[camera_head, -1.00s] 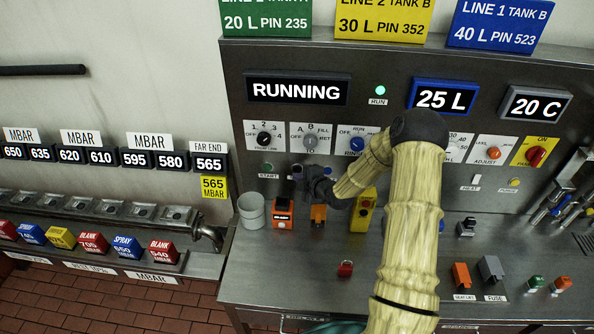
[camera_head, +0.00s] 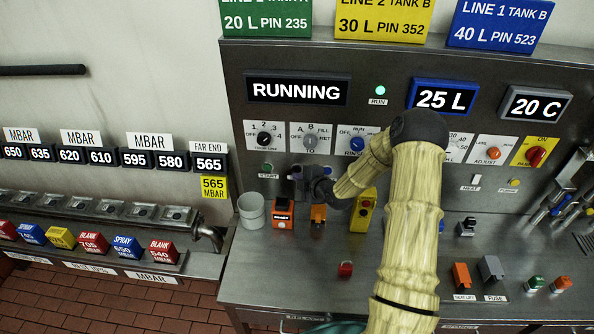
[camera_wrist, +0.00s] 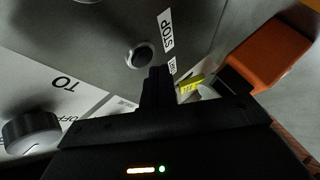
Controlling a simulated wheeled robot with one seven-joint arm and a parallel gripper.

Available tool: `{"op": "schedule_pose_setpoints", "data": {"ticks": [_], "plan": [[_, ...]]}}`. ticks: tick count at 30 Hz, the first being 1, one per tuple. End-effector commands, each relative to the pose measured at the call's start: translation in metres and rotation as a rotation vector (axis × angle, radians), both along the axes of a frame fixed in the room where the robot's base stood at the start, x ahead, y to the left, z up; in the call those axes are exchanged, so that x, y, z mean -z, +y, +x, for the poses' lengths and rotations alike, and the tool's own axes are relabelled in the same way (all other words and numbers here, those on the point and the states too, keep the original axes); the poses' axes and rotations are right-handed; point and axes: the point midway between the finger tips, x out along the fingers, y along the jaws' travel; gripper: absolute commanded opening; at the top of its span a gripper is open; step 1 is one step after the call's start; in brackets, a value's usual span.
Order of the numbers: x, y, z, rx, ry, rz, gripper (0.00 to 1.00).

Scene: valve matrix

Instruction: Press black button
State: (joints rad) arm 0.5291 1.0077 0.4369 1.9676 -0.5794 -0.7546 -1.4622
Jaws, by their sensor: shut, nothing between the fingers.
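In the head view my gripper (camera_head: 298,172) is at the panel, right of the green START button (camera_head: 267,168) and below the dials. The STOP button is hidden behind my gripper there.
An orange box (camera_head: 282,214) with a small display stands on the bench below my gripper. A grey cup (camera_head: 251,211) is left of it, and a yellow box (camera_head: 363,212) is right. A dial knob (camera_wrist: 31,133) is close in the wrist view.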

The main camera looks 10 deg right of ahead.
Motion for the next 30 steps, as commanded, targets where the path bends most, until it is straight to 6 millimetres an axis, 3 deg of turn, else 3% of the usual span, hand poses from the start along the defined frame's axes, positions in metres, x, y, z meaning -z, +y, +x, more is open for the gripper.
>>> {"op": "schedule_pose_setpoints", "data": {"ticks": [30], "plan": [[-0.0002,-0.0033,0.0088,0.0,0.0,0.0,0.0]]}}
